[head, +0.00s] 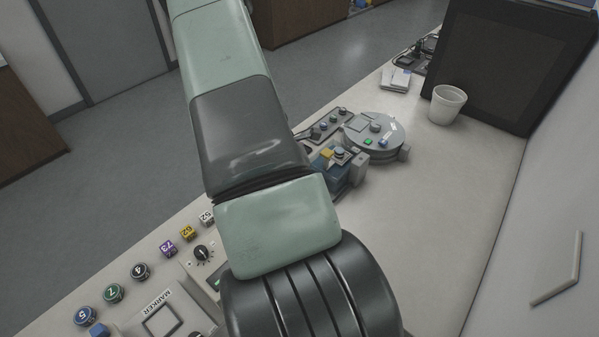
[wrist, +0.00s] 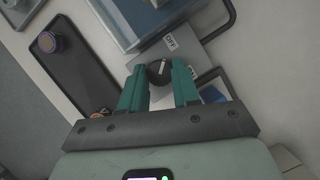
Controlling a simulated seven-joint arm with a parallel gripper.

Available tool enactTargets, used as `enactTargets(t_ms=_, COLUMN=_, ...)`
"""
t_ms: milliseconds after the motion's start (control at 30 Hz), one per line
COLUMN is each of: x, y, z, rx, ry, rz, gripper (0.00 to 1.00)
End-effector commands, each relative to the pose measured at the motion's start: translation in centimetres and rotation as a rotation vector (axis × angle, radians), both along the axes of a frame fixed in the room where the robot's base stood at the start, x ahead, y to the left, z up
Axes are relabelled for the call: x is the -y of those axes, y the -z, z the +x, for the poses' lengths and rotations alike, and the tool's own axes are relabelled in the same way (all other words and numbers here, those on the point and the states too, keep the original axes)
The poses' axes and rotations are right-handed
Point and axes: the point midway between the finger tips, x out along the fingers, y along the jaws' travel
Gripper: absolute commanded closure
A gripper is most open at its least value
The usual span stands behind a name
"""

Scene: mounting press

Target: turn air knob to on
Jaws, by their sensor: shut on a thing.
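The air knob (wrist: 159,72) shows in the wrist view as a small black round knob with a pale pointer line on a grey plate (wrist: 198,52). The line points roughly toward a small white label (wrist: 171,43), which seems to read OFF. My gripper (wrist: 159,80) has two teal fingers, one on each side of the knob, shut on it. The fingers partly cover the knob's sides. In the head view my arm hides the gripper, and I cannot make out the held knob there.
In the wrist view, a dark tray (wrist: 84,78) with a purple-topped knob (wrist: 47,42) lies left, and a clear blue-grey box (wrist: 135,20) stands just beyond the label. The head view shows a round grey device (head: 362,148), a white cup (head: 446,104) and several numbered pieces.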

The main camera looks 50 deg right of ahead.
Motion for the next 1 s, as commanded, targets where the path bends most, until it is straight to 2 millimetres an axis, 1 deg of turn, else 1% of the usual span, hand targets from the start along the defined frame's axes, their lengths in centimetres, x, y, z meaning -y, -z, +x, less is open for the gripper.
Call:
enactTargets(t_ms=167, x=0.05, y=-0.04, z=0.02, rx=0.000, ry=0.027, rz=0.000, gripper=0.99)
enactTargets(t_ms=367, x=0.08, y=-0.03, z=0.10, rx=0.001, ry=0.120, rz=0.001, gripper=0.99)
enactTargets(t_ms=567, x=0.18, y=-0.05, z=0.21, rx=0.002, ry=0.282, rz=0.000, gripper=0.99)
enactTargets(t_ms=1000, x=0.36, y=-0.04, z=0.37, rx=0.001, ry=0.700, rz=0.000, gripper=0.99)
